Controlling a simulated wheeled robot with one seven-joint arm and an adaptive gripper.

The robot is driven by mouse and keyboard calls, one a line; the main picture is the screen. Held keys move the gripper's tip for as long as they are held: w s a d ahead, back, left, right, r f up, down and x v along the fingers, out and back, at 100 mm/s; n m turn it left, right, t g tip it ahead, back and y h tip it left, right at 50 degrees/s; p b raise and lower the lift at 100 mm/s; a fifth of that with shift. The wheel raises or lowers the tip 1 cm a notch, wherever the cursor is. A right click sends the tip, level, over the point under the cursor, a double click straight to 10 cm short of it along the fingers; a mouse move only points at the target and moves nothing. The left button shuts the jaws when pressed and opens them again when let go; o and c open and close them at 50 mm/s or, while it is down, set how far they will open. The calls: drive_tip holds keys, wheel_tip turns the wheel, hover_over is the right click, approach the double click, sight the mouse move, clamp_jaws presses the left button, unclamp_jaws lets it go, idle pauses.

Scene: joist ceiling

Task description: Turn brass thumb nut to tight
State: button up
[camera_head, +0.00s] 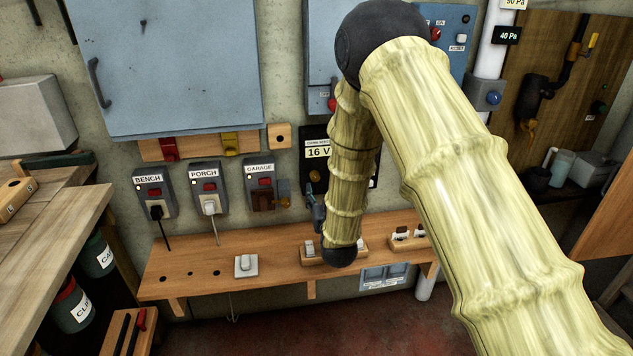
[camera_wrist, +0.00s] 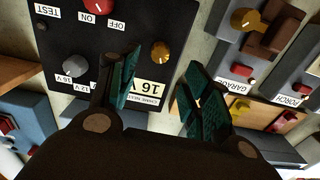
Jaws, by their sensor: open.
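A round brass knob (camera_wrist: 161,51) sits on the black panel labelled 16 V in the wrist view; it also shows in the head view (camera_head: 314,175). A second brass knob (camera_wrist: 245,19) stands beside the brown plug of the GARAGE unit (camera_head: 260,187). I cannot tell from the pictures which one is the thumb nut. My gripper (camera_wrist: 163,68) is open and empty, its teal fingers facing the wall. The first knob appears between and beyond the fingertips, apart from them. In the head view my gripper (camera_head: 318,213) is partly hidden behind my arm.
The black panel (camera_wrist: 105,45) also carries a grey selector and a red ON/OFF knob. BENCH (camera_head: 154,191) and PORCH (camera_head: 208,187) units hang left of GARAGE. A wooden shelf (camera_head: 215,262) runs below with a switch block (camera_head: 246,266). A blue cabinet (camera_head: 170,65) is above.

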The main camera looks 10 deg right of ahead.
sight(316, 179)
drive_tip(key=w, duration=0.7)
drive_tip(key=shift+w+a, duration=0.1)
drive_tip(key=shift+w, duration=0.3)
drive_tip(key=c, duration=1)
drive_tip(key=shift+c, duration=0.2)
